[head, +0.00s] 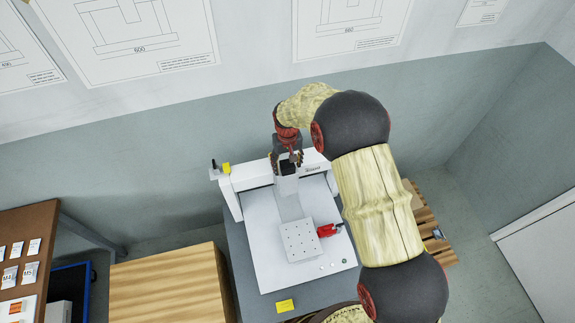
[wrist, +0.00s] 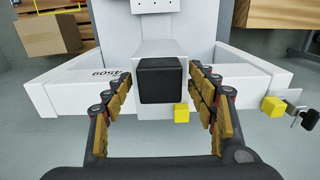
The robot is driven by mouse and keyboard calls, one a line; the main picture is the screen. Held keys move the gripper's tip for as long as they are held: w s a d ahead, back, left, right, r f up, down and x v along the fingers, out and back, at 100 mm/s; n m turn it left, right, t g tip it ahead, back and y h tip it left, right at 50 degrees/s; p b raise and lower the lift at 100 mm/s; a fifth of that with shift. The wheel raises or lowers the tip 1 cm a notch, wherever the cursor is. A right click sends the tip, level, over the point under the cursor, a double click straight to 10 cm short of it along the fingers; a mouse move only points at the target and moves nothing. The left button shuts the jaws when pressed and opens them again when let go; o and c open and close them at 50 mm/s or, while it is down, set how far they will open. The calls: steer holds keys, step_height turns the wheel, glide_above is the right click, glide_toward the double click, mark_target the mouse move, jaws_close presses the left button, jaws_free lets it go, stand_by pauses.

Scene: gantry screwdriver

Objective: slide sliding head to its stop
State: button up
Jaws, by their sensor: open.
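The sliding head (head: 288,186) is a white block with a black cap on the white gantry beam (head: 252,174). In the wrist view, the head's black cap (wrist: 160,80) lies between the fingers of my gripper (wrist: 160,75), with visible gaps on both sides. My gripper (head: 287,160) is open at the head, from above and behind. A yellow block (head: 226,168) with a black knob is at the beam's left end, apart from the head; it shows at the right in the wrist view (wrist: 273,106). A small yellow piece (wrist: 181,113) sits beside the cap.
A wooden box (head: 170,285) stands at the left. The wall (head: 160,180) is close behind. The beam between head and yellow block looks clear.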

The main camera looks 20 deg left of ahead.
steer(key=shift+f, duration=0.35)
steer(key=shift+c, duration=0.4)
jaws_close()
stand_by(0.4)
